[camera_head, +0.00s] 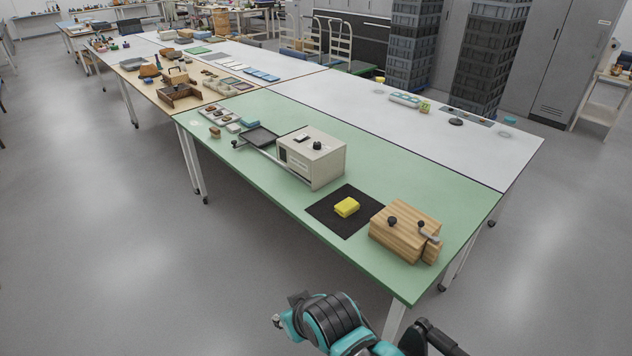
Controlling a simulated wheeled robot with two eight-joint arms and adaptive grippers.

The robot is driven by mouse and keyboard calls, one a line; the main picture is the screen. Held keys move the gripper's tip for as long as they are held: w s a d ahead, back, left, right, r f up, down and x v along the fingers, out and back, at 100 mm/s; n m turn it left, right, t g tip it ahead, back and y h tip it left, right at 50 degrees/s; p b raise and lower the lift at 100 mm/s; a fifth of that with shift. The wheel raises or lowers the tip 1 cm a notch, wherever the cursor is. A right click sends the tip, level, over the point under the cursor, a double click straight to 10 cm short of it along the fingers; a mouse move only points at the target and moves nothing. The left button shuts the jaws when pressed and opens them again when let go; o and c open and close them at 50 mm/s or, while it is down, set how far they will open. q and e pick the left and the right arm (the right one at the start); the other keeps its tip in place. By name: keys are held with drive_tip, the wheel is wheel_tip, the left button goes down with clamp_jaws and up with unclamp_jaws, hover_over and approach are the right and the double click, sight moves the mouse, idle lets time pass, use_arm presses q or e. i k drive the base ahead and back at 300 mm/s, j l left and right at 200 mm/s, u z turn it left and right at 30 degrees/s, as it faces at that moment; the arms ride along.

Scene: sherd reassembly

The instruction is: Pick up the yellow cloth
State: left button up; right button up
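The yellow cloth (347,207) is a small folded block. It lies on a black square mat (331,222) on the green tabletop (400,279), near the table's front edge. Part of one of my arms, teal and black, shows at the bottom of the view, in front of the table and well short of the cloth. I cannot make out any gripper fingers on it. My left gripper is not in view, and neither is my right gripper.
A wooden box with black knobs (398,236) stands just right of the mat. A cream box-shaped device (318,162) stands behind it to the left, with a dark tray (259,137) beside it. Small items lie farther left. The floor in front is clear.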

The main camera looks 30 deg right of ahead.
sight(349, 205)
drive_tip(key=i+z, duration=0.2)
drive_tip(key=i, duration=0.5)
drive_tip(key=i+j+z, duration=0.15)
drive_tip(key=i, duration=0.5)
drive_tip(key=i+z, duration=0.2)
drive_tip(key=z, duration=0.2)
drive_tip(key=i+j+z, duration=0.1)
drive_tip(key=i+z, duration=0.15)
drive_tip(key=z, duration=0.15)
drive_tip(key=i+j+z, duration=0.15)
drive_tip(key=z, duration=0.25)
drive_tip(key=i+j+z, duration=0.2)
drive_tip(key=z, duration=0.2)
drive_tip(key=i+j+z, duration=0.2)
drive_tip(key=z, duration=0.15)
drive_tip(key=i+j+z, duration=0.15)
drive_tip(key=z, duration=0.25)
